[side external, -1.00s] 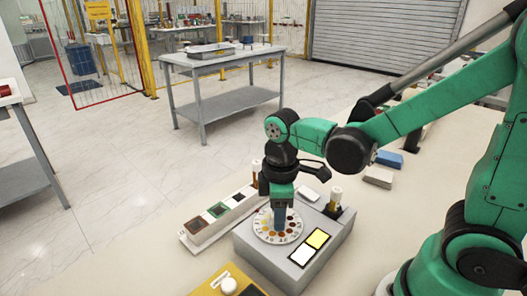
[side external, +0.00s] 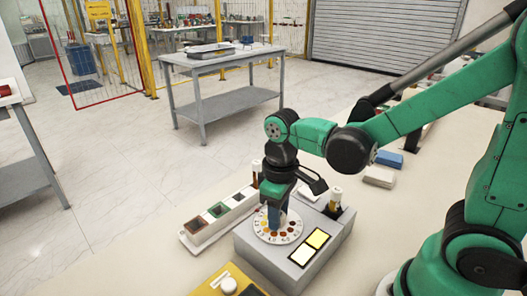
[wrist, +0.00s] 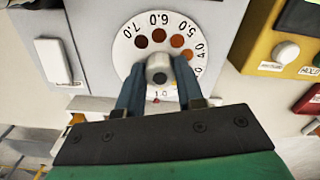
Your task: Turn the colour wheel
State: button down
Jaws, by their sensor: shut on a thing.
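The colour wheel (side external: 290,237) is a white disc with a ring of dots from yellow to dark red. It lies on top of a grey box (side external: 265,262). In the wrist view the wheel (wrist: 128,52) shows numbers such as 4.0, 5.0, 6.0 and 7.0 on its far side, and 1.0 near my fingers. My gripper (wrist: 158,74) points down over the wheel's centre. Its two blue fingers are shut on the round central knob (wrist: 157,66), one on each side. In the side view my gripper (side external: 278,218) hides the knob.
Two lit windows, yellow and white (side external: 302,255), sit beside the wheel. Sample bottles (side external: 336,196) stand at the box's back. A white rack with coloured squares (side external: 218,211) is to the left. A yellow box with a white knob (side external: 229,286) is in front.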

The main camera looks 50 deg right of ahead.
jog(key=shift+m, duration=0.5)
jog(key=c, duration=0.5)
grip_release()
jog(key=shift+c, duration=0.2)
jog(key=shift+r, duration=2.85)
